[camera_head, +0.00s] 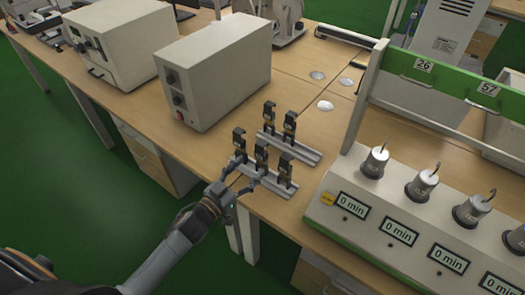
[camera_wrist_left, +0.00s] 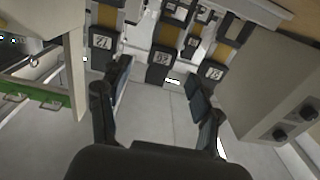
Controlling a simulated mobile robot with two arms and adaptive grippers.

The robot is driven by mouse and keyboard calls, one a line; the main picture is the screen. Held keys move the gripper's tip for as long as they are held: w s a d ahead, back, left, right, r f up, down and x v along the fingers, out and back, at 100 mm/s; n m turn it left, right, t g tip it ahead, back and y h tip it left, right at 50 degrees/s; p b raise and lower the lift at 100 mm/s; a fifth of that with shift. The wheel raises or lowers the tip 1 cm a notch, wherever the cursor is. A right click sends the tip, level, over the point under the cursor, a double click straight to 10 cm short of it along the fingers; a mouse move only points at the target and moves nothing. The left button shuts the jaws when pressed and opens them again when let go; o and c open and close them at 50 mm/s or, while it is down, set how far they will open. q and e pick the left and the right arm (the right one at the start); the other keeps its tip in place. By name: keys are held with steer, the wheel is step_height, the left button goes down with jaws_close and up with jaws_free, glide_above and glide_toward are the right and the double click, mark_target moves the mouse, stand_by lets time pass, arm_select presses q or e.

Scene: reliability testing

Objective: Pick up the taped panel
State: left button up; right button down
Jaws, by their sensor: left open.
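Several small upright black pieces with tan-yellow middles stand on two metal rails on the wooden table. Three are on the near rail: the left piece (camera_head: 240,143), the middle piece (camera_head: 261,157) and the right piece (camera_head: 284,168). I cannot tell which is the taped panel. In the left wrist view, numbered white labels show on the left piece (camera_wrist_left: 103,42), the middle piece (camera_wrist_left: 160,60) and the right piece (camera_wrist_left: 213,72). My left gripper (camera_head: 246,176) is open and empty at the near rail; its fingers also show in the left wrist view (camera_wrist_left: 158,88). My right gripper is out of view.
The far rail (camera_head: 305,150) carries two similar pieces. A beige box instrument (camera_head: 222,70) stands left of the rails. A timer console (camera_head: 385,235) with metal cylinders and a green-edged frame stands close on the right. The table's front edge is near my arm.

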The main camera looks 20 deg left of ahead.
mark_target(259, 156)
arm_select(q)
steer(key=shift+w+d, duration=0.25)
steer(key=shift+w, duration=0.45)
steer(key=shift+w+d, duration=0.15)
steer(key=shift+w, duration=0.35)
steer(key=p+x, duration=0.1)
steer(key=x, duration=0.3)
steer(key=shift+w+r, duration=0.2)
steer(key=shift+w, duration=0.3)
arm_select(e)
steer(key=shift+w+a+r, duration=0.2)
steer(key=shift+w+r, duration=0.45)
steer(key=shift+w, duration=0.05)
arm_select(q)
steer(key=shift+c, duration=0.2)
jaws_close()
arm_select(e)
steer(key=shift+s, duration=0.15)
